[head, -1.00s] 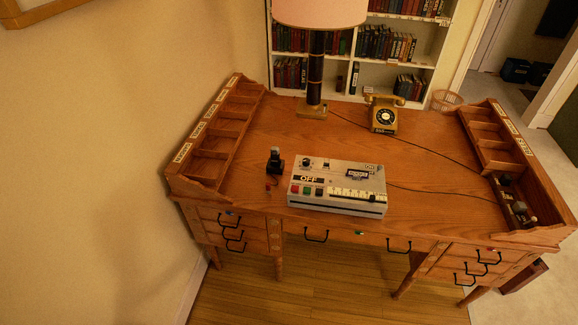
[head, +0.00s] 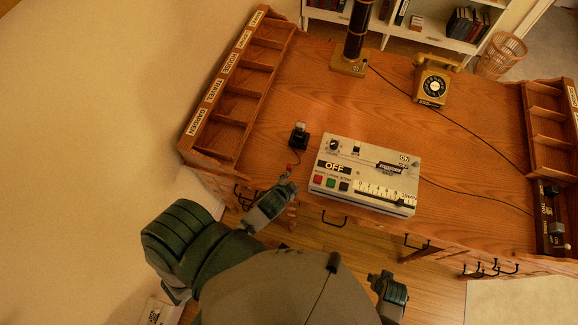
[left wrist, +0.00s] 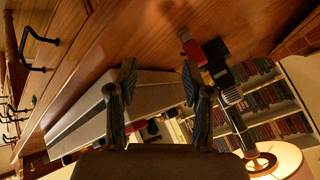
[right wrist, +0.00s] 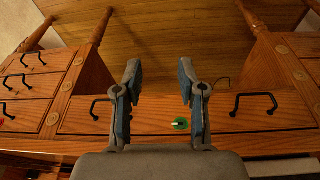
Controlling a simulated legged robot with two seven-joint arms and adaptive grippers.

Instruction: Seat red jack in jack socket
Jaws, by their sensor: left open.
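The red jack (head: 289,168) is at the desk's front edge, left of the white console, with a dark cord near it. In the left wrist view the red jack (left wrist: 192,46) is just beyond the right fingertip, not between the fingers. My left gripper (head: 287,180) is open and empty, close to the jack; its fingers also show in the left wrist view (left wrist: 159,78). My right gripper (right wrist: 158,70) is open and empty, facing the drawer fronts below the desktop. I cannot make out the jack socket for sure; a small black device (head: 299,137) stands behind the jack.
The white console (head: 365,175) reads OFF and has buttons and a slider. A gold telephone (head: 432,82) and lamp base (head: 351,62) stand behind. Pigeonhole racks (head: 235,90) line the desk sides. Black drawer handles (head: 334,219) stick out in front.

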